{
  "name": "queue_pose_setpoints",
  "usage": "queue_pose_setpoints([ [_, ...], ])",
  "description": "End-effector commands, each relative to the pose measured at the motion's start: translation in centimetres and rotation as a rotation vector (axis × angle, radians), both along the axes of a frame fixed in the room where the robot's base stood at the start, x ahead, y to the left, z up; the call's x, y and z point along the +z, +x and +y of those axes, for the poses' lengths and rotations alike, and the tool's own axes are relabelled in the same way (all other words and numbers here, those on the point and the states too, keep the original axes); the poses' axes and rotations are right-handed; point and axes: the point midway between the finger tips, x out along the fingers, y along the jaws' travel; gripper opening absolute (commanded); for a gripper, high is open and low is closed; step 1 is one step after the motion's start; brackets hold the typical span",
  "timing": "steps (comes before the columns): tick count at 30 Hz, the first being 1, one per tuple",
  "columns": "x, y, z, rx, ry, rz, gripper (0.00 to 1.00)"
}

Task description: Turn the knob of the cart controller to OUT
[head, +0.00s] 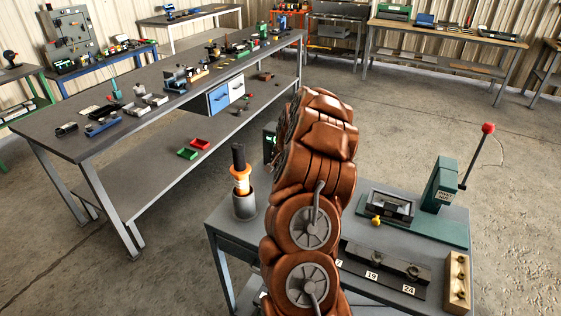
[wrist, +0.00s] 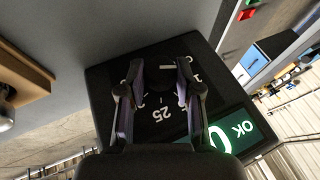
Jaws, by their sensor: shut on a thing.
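The cart controller is a black box (wrist: 105,78) with a dial face, seen close in the wrist view. A white "25" and parts of other marks show on its face; I cannot read OUT. My gripper (wrist: 160,72) is shut on the knob, one finger on each side. The knob is dark and mostly lost between the fingers; a short white line shows near the tips. In the head view only an edge of the controller (head: 269,141) shows; my arm hides the rest and the gripper.
The grey cart (head: 222,218) also bears an orange-collared tool (head: 241,180) in a cup (head: 245,206), a green press (head: 440,185) with a red-ball lever, a numbered black rack (head: 385,262) and a wooden block (head: 457,282). A long workbench (head: 60,132) stands left. Floor at right is clear.

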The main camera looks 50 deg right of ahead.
Motion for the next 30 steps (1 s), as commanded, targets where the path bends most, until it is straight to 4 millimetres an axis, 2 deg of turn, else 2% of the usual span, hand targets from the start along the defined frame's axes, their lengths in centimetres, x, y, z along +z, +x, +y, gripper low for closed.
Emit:
queue_pose_setpoints([
  [14,-0.13,0.08,-0.07,0.0,-0.02,0.056,0.0],
  [30,-0.33,0.62,0.04,0.0,-0.095,0.31,0.0],
])
